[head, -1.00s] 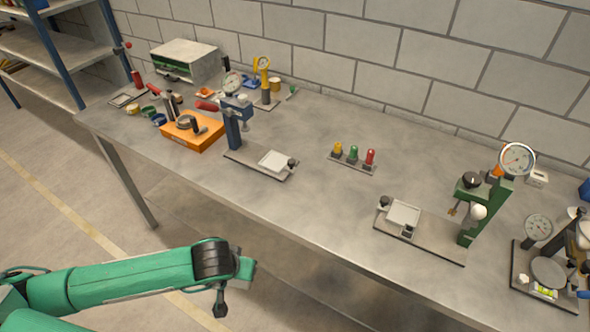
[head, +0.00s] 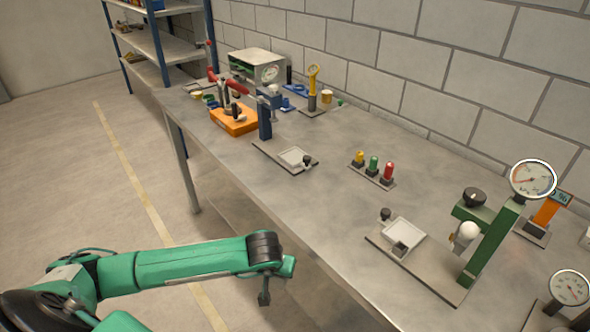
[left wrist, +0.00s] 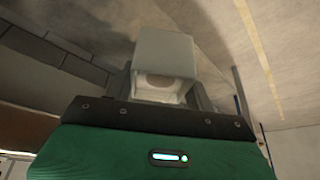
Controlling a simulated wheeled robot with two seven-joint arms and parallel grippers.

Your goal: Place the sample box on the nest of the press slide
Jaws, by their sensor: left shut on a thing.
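My left gripper (left wrist: 163,92) is shut on a pale grey sample box (left wrist: 166,52) with a round recess or opening on its near face. In the head view my green left arm comes in at lower left, in front of the bench; its gripper and the box cannot be made out there. A green press (head: 487,247) stands at right, with a light square nest (head: 405,231) on its slide plate. A blue press (head: 265,118) stands further back, with a similar nest (head: 294,156). Both nests look empty. My right gripper is not in view.
Three coloured indicators (head: 374,166) stand between the presses. An orange block (head: 234,121), a grey instrument box (head: 256,66) and several small items fill the far bench end. Gauges stand at right. The front bench edge lies beyond my left arm; the bench middle is clear.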

